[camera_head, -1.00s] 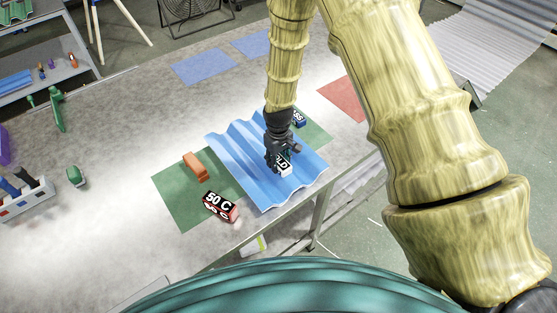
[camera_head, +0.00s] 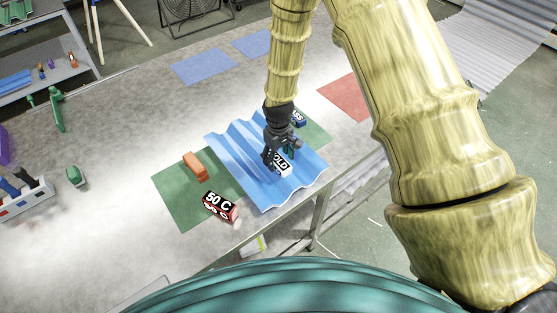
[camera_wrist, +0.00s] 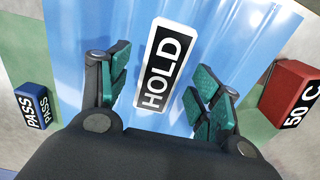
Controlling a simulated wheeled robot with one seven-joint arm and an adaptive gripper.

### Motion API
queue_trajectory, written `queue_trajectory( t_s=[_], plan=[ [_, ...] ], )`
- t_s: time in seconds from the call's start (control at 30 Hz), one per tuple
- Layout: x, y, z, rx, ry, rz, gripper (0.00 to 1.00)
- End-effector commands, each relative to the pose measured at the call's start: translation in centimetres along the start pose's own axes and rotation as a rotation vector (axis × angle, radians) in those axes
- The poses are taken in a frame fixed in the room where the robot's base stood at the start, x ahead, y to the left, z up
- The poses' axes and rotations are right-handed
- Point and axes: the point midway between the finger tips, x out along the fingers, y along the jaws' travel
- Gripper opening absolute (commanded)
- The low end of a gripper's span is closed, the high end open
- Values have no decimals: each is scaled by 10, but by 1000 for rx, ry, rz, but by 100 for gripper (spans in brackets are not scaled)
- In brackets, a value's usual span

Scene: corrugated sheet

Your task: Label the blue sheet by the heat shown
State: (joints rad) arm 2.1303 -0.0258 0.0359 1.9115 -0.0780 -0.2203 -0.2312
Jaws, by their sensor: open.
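The blue corrugated sheet (camera_head: 240,150) lies on the table across a green mat. My gripper (camera_head: 275,160) is just above the sheet at the block. In the wrist view my gripper (camera_wrist: 160,100) is open, with its green-padded fingers apart on either side of the block's lower end. A red block reading 50 C (camera_head: 220,206) stands beside the sheet's near left edge. A blue PASS block (camera_head: 299,119) is beyond the sheet, partly hidden by my arm.
An orange block (camera_head: 195,166) sits on the green mat (camera_head: 180,205) left of the sheet. Blue mats (camera_head: 203,66) and a red mat (camera_head: 343,98) lie farther back. A tool bin (camera_head: 25,195) and a small green item (camera_head: 75,175) are at left. The table's middle left is clear.

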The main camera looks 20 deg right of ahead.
Motion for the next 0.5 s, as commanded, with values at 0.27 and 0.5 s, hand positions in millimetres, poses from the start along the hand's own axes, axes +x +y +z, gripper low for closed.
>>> queue_trajectory(
  t_s=[0.27,0.5],
  plan=[
    [-45,0,-1,0,3,1,64],
    [-79,0,-1,0,3,0,64]
  ],
)
